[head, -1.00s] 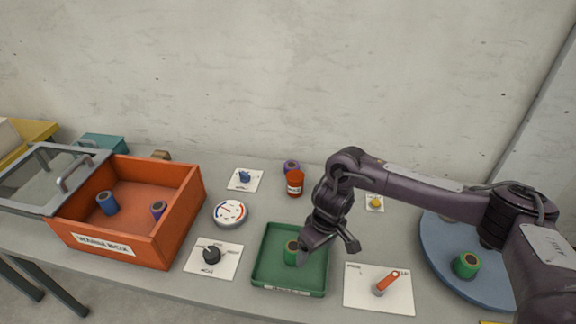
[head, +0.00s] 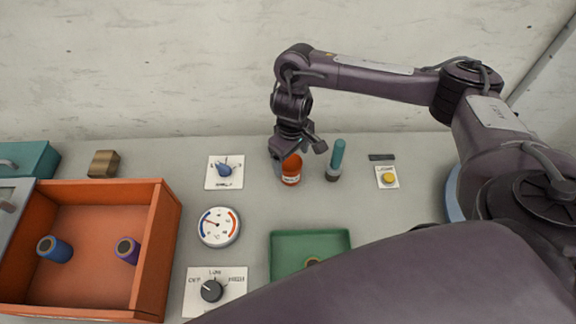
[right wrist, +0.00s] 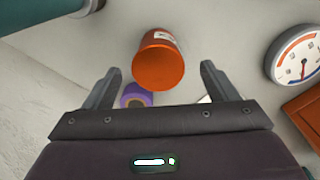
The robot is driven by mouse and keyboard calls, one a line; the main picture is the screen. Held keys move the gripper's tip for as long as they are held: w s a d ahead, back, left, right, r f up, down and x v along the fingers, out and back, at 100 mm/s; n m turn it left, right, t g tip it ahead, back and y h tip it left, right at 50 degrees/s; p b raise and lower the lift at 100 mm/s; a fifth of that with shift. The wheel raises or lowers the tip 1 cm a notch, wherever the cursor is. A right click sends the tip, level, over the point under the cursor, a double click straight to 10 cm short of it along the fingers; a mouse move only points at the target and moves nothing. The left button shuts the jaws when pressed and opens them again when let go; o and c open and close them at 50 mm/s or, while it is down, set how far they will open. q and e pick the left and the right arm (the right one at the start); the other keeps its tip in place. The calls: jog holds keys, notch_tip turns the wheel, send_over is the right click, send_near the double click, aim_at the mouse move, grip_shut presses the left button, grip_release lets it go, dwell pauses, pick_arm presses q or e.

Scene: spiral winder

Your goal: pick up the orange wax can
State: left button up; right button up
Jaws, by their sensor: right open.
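The orange wax can (head: 291,174) stands upright on the table near the wall, with a pale label on its front. My right gripper (head: 298,155) is open at the can, its fingers covering part of the can's left side and top. In the right wrist view the can (right wrist: 160,62) shows between the two spread fingers, slightly beyond their tips, with a visible gap on each side. My left gripper is not in view.
A teal-topped cylinder (head: 336,160) stands just right of the can. A purple spool (right wrist: 136,95) is close by. A dial gauge (head: 218,227), a blue knob card (head: 224,184) and a green tray (head: 310,236) lie around. The orange box (head: 152,245) is at left.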

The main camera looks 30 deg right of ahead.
aim_at(291, 162)
jog(key=f, duration=0.1)
jog(key=f+b, duration=0.1)
jog(key=f, duration=0.1)
jog(key=f+b, duration=0.1)
jog(key=f, duration=0.1)
jog(key=shift+w+f, duration=0.1)
jog(key=shift+w, duration=0.15)
jog(key=shift+d+f, duration=0.1)
jog(key=c, duration=1.2)
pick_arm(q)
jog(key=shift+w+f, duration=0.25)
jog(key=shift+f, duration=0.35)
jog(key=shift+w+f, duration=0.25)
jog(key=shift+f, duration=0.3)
pick_arm(e)
jog(key=shift+o, duration=0.2)
jog(key=shift+r, duration=0.2)
